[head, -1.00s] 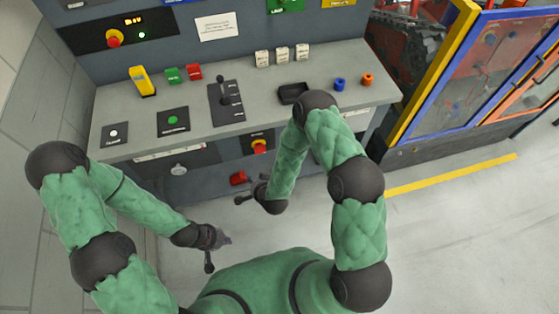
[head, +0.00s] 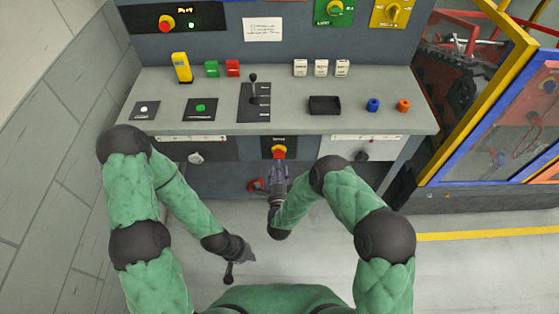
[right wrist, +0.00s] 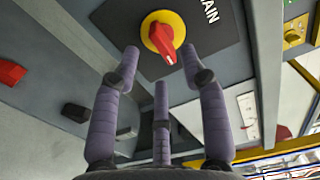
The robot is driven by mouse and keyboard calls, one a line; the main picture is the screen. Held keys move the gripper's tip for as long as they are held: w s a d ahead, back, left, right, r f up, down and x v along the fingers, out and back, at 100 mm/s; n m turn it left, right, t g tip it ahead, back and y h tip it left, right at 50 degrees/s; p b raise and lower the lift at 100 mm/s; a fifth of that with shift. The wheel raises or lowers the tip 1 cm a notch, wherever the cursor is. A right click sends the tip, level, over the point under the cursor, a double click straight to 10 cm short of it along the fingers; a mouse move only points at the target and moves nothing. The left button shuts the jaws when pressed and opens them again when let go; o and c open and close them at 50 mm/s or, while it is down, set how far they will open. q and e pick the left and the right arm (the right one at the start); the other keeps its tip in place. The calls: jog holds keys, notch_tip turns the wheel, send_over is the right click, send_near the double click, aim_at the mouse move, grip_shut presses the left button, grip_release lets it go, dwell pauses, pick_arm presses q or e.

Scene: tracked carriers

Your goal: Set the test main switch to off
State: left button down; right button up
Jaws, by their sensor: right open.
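The main switch (head: 279,151), a red handle on a yellow disc, sits on a black plate on the console's front face. In the right wrist view the switch (right wrist: 163,38) has "MAIN" lettering beside it, and its red handle slants. My right gripper (head: 279,174) is just below the switch in the head view. In the right wrist view its open fingers (right wrist: 160,62) point at the switch, with tips to either side of the handle; contact cannot be told. My left gripper (head: 246,262) hangs low, away from the console; its finger state is unclear.
The console top (head: 200,130) carries a lever (head: 253,88), a black tray (head: 324,105), and several buttons and knobs. A red item (head: 256,185) lies left of my right gripper. A blue-framed cage (head: 500,140) stands at the right. Open floor lies below.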

aim_at(279, 155)
jog(key=shift+w+b, duration=0.6)
jog(key=shift+w, duration=2.15)
jog(key=shift+c, duration=0.3)
grip_shut()
